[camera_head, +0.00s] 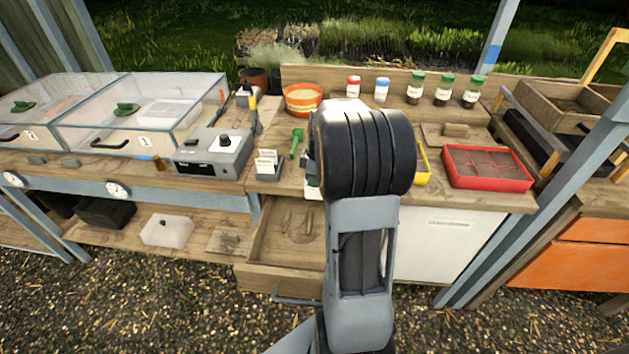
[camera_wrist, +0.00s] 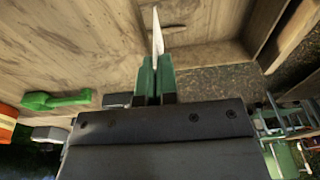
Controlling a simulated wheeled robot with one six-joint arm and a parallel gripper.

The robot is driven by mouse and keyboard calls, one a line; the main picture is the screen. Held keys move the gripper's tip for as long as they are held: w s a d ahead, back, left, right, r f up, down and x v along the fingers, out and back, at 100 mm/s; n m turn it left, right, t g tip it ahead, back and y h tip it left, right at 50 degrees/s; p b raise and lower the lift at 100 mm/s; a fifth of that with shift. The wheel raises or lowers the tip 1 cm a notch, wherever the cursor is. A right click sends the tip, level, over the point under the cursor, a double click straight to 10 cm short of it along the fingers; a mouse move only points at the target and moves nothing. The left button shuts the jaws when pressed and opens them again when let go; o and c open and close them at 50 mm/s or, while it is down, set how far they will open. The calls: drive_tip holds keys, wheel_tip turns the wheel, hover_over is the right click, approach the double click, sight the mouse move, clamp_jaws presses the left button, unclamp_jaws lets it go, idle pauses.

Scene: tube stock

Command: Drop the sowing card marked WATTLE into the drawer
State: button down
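The drawer (camera_head: 262,240) is pulled open under the bench, with a couple of slim wooden tools lying inside. My gripper's green fingers (camera_wrist: 156,78) are closed on a thin white card (camera_wrist: 158,32), seen nearly edge-on in the wrist view; its marking cannot be read. The card sticks out past the fingertips, with the bench wood and the drawer's side (camera_wrist: 290,30) behind it. A small holder with white cards (camera_head: 267,163) stands on the bench, left of my arm.
A green scoop (camera_head: 297,140) lies by the card holder; a grey device (camera_head: 213,152) stands further left. A red tray (camera_head: 486,168) sits to the right, and an orange pot (camera_head: 302,98) and several jars stand behind. Gravel lies below the drawer.

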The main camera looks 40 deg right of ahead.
sight(315, 193)
drive_tip(key=shift+f+b, duration=2)
drive_tip(key=shift+f, duration=0.85)
drive_tip(key=c, duration=1.3)
unclamp_jaws()
drive_tip(key=shift+r, duration=0.1)
wheel_tip(315, 193, up, 14)
drive_tip(key=s+d+p, duration=0.1)
drive_tip(key=shift+s+f+p, duration=0.2)
drive_tip(key=shift+p, duration=0.1)
